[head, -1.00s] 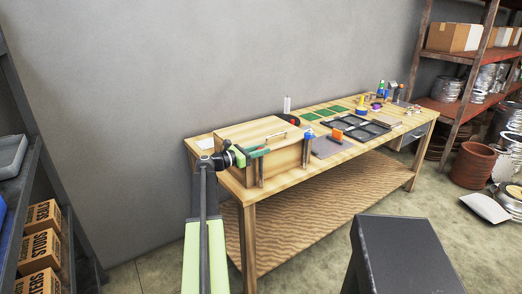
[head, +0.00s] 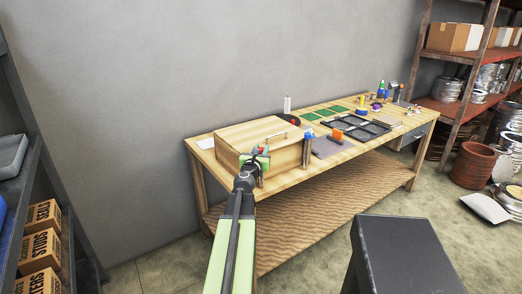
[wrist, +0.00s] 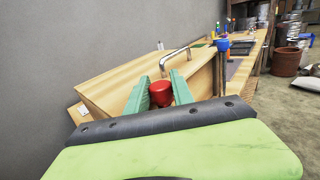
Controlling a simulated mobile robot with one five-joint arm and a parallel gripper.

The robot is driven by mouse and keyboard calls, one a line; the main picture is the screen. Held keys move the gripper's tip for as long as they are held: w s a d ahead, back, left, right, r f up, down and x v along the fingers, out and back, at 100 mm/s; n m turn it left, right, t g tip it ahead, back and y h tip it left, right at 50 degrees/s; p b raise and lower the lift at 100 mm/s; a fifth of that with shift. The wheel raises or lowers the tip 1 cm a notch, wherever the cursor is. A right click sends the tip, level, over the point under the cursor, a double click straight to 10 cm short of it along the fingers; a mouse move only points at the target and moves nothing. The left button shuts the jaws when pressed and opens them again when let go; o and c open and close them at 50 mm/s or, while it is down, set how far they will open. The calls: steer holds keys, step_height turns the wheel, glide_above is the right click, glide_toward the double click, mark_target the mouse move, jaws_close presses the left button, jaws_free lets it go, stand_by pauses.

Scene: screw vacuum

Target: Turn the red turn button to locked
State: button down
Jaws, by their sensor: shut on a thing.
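The red turn button (wrist: 160,92) is on the near side of a wooden box (head: 240,138) that stands at the left end of the workbench. My gripper (wrist: 161,86) is shut on the red turn button, one green finger on each side of it in the wrist view. In the head view my gripper (head: 259,160) is at the box's front face, and only a little red shows there. The button's pointing direction and any lock marking cannot be made out.
A metal handle (wrist: 175,57) stands on the box top. A blue knob (head: 308,134) is at the box's right end. Green boards (head: 328,110), a black tray (head: 355,127) and small items lie further right on the bench. A dark stool (head: 405,255) stands in front.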

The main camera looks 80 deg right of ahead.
steer(key=shift+n+t, duration=0.4)
steer(key=shift+t, duration=0.2)
steer(key=c, duration=1.1)
jaws_free()
steer(key=a, duration=0.7)
steer(key=shift+a, duration=0.2)
